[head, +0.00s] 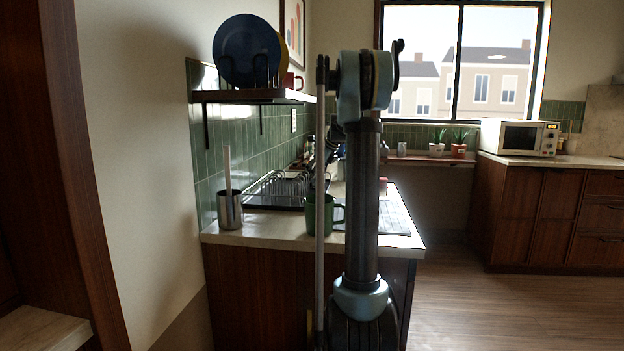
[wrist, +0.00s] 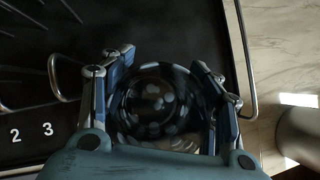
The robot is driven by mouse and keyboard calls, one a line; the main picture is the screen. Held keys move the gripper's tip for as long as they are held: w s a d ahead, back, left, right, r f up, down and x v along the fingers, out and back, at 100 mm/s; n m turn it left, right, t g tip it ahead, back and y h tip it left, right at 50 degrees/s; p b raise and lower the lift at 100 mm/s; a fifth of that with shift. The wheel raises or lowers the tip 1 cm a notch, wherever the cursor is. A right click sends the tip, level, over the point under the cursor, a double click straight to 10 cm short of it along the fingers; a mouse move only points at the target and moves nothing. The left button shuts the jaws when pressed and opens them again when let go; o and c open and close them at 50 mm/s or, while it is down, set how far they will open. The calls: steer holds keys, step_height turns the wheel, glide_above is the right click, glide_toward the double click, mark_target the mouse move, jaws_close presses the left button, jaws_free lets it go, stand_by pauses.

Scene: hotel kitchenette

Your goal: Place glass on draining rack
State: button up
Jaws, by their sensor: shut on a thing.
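In the wrist view a clear glass (wrist: 158,108) sits between the two fingers of my gripper (wrist: 162,72), which are shut on it. I look down on the glass. Behind it is the black tray of the draining rack (wrist: 140,22), with wire loops at the left and the numbers 2 and 3 marked on it. The glass overlaps the tray in this view; I cannot tell whether it touches it. In the head view the draining rack (head: 283,186) stands on the counter against the green tiles.
A green mug (head: 312,214) and a metal holder (head: 230,210) with a pale stick stand in front of the rack. A shelf (head: 255,97) with plates and a red mug hangs above. In the wrist view bare counter (wrist: 276,45) lies right of the tray, with a pale object (wrist: 303,135).

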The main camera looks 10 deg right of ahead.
steer(key=o, duration=1.3)
steer(key=v, duration=1.2)
steer(key=shift+r, duration=0.1)
